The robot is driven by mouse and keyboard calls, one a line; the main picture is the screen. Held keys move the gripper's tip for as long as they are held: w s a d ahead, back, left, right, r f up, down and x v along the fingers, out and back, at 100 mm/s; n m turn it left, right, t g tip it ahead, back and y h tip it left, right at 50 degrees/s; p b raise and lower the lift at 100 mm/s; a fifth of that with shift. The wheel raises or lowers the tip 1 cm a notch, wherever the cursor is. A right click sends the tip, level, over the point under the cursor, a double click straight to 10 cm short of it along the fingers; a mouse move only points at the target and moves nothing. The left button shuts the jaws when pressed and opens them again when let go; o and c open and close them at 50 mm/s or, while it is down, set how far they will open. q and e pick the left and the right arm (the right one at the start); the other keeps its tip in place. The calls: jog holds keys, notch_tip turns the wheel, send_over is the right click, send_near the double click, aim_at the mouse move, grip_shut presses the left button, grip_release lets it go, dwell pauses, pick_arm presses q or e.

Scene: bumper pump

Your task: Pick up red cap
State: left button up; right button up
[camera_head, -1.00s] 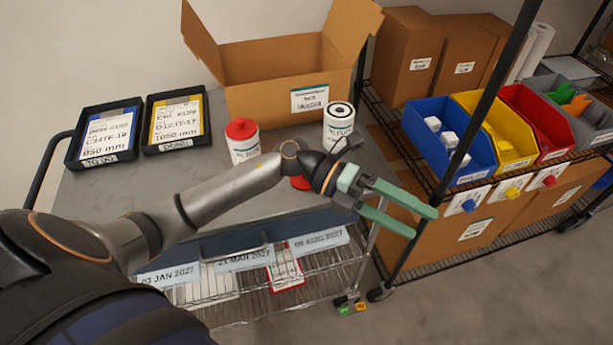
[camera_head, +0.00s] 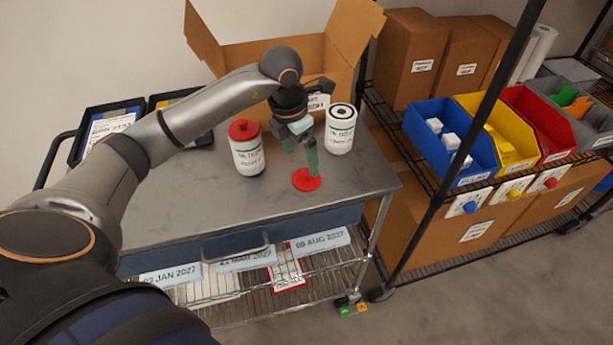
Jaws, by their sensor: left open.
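The red cap (camera_head: 305,181) is a flat red disc lying on the grey cart top (camera_head: 216,204), near its right side. My left gripper (camera_head: 301,160) points down over it, with its green fingers apart. One finger reaches down in front of the cap's far part; I cannot tell whether it touches. The other finger looks shorter and ends higher in the picture. Nothing shows between the fingers. My right gripper is out of view.
A white bottle with a red top (camera_head: 248,156) stands left of the gripper. A white filter canister (camera_head: 340,131) stands right of it. An open cardboard box (camera_head: 235,66) is behind. A rack with coloured bins (camera_head: 448,158) is at the right.

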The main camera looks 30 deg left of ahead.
aim_at(306, 173)
pick_arm(q)
jog(key=shift+w+d+f+p, duration=0.1)
jog(key=shift+w+f+p, duration=0.1)
jog(key=shift+f, duration=0.85)
jog(key=shift+w+d+f+p, duration=0.15)
jog(key=shift+w+f, duration=0.05)
jog(key=shift+f, duration=0.8)
jog(key=shift+w+d+f+p, duration=0.1)
jog(key=shift+w+f+p, duration=0.1)
jog(key=shift+f, duration=0.85)
jog(key=shift+c, duration=0.2)
jog(key=c, duration=1.1)
